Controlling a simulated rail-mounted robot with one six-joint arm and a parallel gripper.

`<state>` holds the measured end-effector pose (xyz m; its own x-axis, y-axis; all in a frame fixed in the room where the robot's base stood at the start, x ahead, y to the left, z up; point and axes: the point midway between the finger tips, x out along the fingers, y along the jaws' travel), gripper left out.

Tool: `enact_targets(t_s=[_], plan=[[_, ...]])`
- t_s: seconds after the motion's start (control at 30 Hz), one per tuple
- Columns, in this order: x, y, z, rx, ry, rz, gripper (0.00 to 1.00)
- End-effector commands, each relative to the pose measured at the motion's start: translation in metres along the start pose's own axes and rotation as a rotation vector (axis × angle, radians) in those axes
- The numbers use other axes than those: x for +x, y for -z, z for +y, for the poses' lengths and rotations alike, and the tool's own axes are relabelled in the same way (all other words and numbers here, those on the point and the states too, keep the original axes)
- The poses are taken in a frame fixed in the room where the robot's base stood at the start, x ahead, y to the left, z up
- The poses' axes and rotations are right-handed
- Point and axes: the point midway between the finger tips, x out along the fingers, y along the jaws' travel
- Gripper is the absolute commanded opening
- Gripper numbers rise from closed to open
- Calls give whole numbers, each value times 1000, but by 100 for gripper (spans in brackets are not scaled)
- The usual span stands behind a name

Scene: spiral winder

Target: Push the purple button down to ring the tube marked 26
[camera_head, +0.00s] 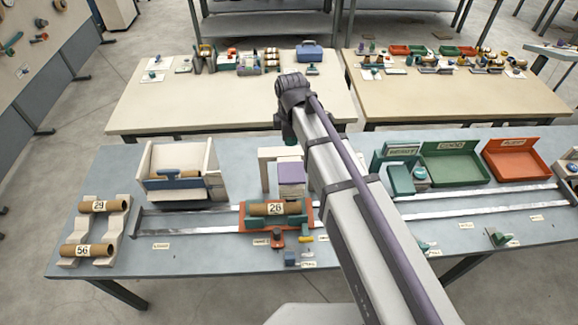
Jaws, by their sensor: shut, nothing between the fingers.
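A tube (262,209) marked 26 lies across a green cradle on an orange carriage (243,222) on the rail. Just behind it is a purple block (291,172) with a pale lower part, beside a white arch (266,168); it looks like the purple button, but the arm covers its right side. My arm reaches up from the bottom right and bends down above the purple block. My gripper's fingers do not show, and I cannot tell whether anything touches the block.
Tubes marked 29 (99,206) and 56 (72,250) lie on a rack at left. A white bin (156,157) stands behind the rail (180,219). A green tray (455,178) and orange tray (520,172) are at right. Small levers sit along the front.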

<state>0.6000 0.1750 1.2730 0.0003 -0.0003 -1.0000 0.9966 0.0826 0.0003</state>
Motion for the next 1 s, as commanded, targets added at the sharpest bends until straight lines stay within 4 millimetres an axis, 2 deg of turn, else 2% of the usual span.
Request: enact_targets(t_s=[0.17, 0.27, 0.7, 0.83, 1.0], plan=[[16, 0, 0, 1, 0, 0, 0], [34, 0, 0, 1, 0, 0, 0], [128, 0, 0, 2, 0, 0, 0], [140, 0, 0, 2, 0, 0, 0], [139, 0, 0, 2, 0, 0, 0]])
